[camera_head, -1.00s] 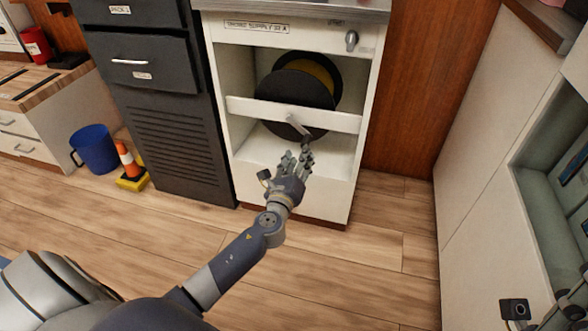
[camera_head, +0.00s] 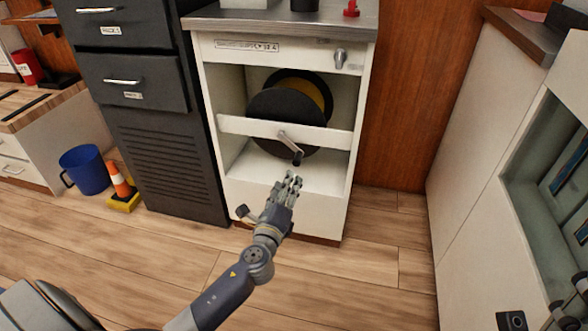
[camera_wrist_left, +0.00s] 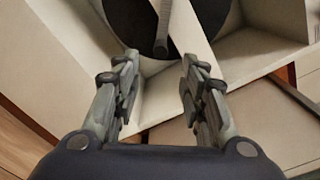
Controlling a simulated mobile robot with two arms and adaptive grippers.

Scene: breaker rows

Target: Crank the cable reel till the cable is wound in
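The cable reel (camera_head: 285,106) is a black-flanged drum with yellow cable on it, set in the open bay of a white cabinet. Its grey crank (camera_head: 289,140) sticks out in front of a white crossbar, with a dark grip at its lower right end. My left gripper (camera_head: 293,177) is just below the crank grip, fingers pointing up at it. In the left wrist view the crank (camera_wrist_left: 162,28) hangs ahead of the gap between the fingers (camera_wrist_left: 158,72), which are apart with nothing between them. Part of my right gripper (camera_head: 568,306) shows at the lower right edge; its finger opening is unclear.
A dark drawer cabinet (camera_head: 165,150) stands close on the left. A blue bucket (camera_head: 85,171) and an orange-and-white cone (camera_head: 120,182) are on the floor beyond it. Wooden floor (camera_head: 350,270) is clear in front. A pale unit (camera_head: 470,190) stands at the right.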

